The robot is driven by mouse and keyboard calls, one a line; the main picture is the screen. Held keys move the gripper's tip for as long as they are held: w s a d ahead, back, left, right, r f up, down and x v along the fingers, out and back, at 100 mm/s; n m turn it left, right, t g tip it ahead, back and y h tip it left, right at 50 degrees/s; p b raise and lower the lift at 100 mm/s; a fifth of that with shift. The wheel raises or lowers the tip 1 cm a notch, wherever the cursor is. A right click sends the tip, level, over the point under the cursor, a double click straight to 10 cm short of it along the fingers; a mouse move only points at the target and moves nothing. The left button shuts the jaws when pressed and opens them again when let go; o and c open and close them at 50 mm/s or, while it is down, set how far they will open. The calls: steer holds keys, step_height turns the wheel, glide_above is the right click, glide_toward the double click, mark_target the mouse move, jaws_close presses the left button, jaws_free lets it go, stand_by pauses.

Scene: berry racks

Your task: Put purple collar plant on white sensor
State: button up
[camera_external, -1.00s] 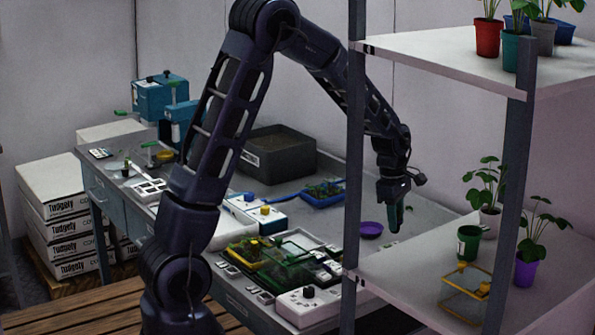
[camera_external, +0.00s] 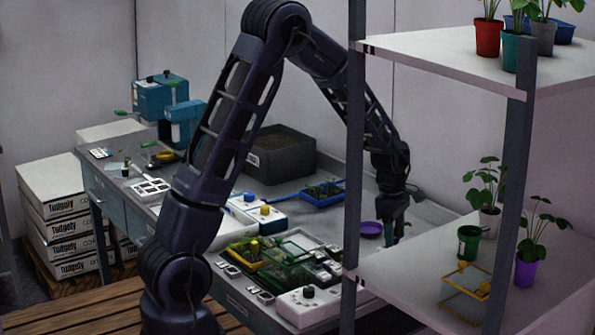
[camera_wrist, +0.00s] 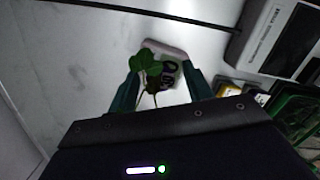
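In the wrist view a small plant with green leaves (camera_wrist: 146,64) sits between my gripper's two teal fingers (camera_wrist: 160,92). A dark purple, ring-like part (camera_wrist: 168,74) shows beside its leaves; I cannot tell exactly how it sits on the stem. A pale, rounded block (camera_wrist: 163,48), perhaps the white sensor, lies just beyond or under the plant. The fingers stand apart on either side with gaps to the plant. In the external view my gripper (camera_external: 397,232) points down at the worktable, behind the rack; the plant cannot be made out there.
A purple dish (camera_external: 370,229) lies left of my gripper. A rack post (camera_external: 354,150) and lower shelf (camera_external: 410,275) stand in front, with a purple pot (camera_external: 525,272) and a green pot (camera_external: 468,243).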

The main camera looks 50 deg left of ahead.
step_height(320, 180, up, 12)
steer(key=a, duration=0.1)
steer(key=s+r+m+t, duration=0.2)
steer(key=s+r+m, duration=0.9)
steer(key=s, duration=0.6)
steer(key=s+a+r+m+t+y, duration=0.1)
steer(key=s+r+m+t, duration=0.1)
steer(key=s+m, duration=0.9)
steer(key=s+r, duration=0.1)
steer(key=s, duration=0.8)
